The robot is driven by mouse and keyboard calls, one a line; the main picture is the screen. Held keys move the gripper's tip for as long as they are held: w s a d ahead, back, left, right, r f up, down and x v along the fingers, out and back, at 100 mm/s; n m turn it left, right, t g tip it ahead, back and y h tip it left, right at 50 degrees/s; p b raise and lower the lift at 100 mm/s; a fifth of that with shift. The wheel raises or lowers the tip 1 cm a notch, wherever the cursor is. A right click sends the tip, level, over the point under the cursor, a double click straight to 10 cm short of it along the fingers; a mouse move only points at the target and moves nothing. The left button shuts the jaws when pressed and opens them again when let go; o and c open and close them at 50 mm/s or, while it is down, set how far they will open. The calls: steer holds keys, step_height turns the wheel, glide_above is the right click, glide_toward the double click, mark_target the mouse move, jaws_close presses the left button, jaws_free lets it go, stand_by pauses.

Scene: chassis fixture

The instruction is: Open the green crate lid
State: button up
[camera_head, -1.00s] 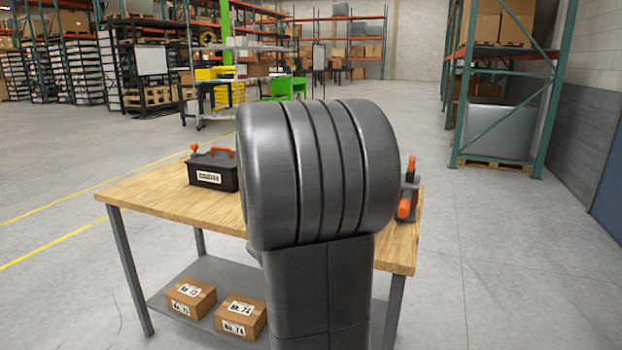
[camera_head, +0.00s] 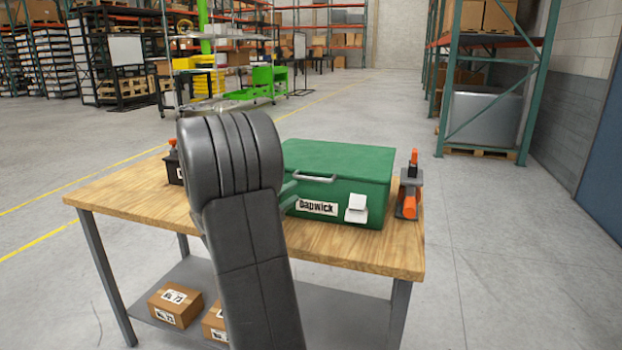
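The green crate (camera_head: 334,200) sits on the right half of the wooden table. Its green lid (camera_head: 345,158) is down and carries a grey bar handle (camera_head: 315,178). A white latch piece (camera_head: 356,208) is on the crate's front at the right, beside a "Dapwick" label (camera_head: 317,207). My dark grey arm stands in front of the table and covers the crate's left end. My gripper is not visible; it is hidden behind the arm or out of view.
An orange and grey clamp-like tool (camera_head: 411,185) stands right of the crate. A black toolbox (camera_head: 174,167) is partly hidden left of my arm. The wooden table (camera_head: 140,205) has bare top along its front. Cardboard boxes (camera_head: 175,305) lie on the lower shelf. Floor to the right is clear.

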mark_target(312, 179)
steer(key=x, duration=0.9)
steer(key=shift+w+p, duration=0.1)
steer(key=shift+p, duration=0.25)
jaws_close()
